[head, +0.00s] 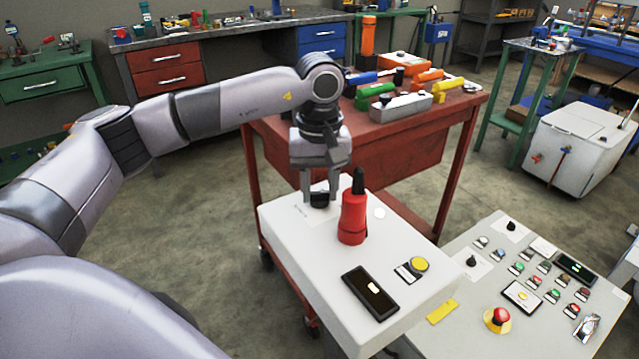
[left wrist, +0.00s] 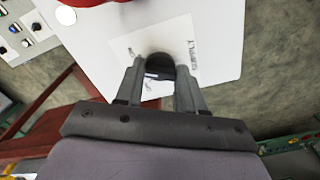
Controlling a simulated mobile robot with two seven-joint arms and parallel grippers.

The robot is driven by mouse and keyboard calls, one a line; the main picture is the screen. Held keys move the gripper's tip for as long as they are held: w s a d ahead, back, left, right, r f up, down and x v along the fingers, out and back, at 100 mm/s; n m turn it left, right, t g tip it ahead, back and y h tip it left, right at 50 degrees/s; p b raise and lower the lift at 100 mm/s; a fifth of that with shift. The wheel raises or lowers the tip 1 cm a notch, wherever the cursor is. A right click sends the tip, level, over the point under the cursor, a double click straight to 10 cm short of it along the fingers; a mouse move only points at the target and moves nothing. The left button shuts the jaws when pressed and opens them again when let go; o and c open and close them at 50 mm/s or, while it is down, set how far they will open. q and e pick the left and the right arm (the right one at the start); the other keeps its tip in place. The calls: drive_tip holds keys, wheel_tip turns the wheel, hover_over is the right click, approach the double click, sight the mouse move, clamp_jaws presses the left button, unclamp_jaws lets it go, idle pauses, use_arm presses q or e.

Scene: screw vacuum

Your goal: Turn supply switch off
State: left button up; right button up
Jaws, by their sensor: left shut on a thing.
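The supply switch is a black rotary knob (head: 320,199) on a white label plate, on top of the white control box (head: 290,235). My left gripper (head: 319,196) points straight down over it with its fingers around the knob. In the left wrist view the knob (left wrist: 160,64) sits between the two fingertips of the left gripper (left wrist: 161,72), which is shut on it. Print on the label plate (left wrist: 183,38) shows beside the knob, too small to read surely. My right gripper is in neither view.
A red tool with a black tip (head: 352,215) stands upright close to the right of my left gripper. A second panel (head: 470,325) with several buttons stands right. A red cart (head: 350,150) is behind.

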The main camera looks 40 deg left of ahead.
sight(319, 192)
use_arm(q)
drive_tip(key=n+p, duration=0.1)
drive_tip(key=n, duration=1)
drive_tip(key=shift+p, duration=0.35)
drive_tip(key=shift+a+n, duration=0.1)
drive_tip(key=shift+n, duration=1.7)
drive_tip(key=o, duration=1)
drive_tip(key=shift+o, duration=0.2)
wheel_tip(319, 192, up, 7)
drive_tip(key=shift+r+p, duration=0.1)
drive_tip(key=shift+p, duration=0.4)
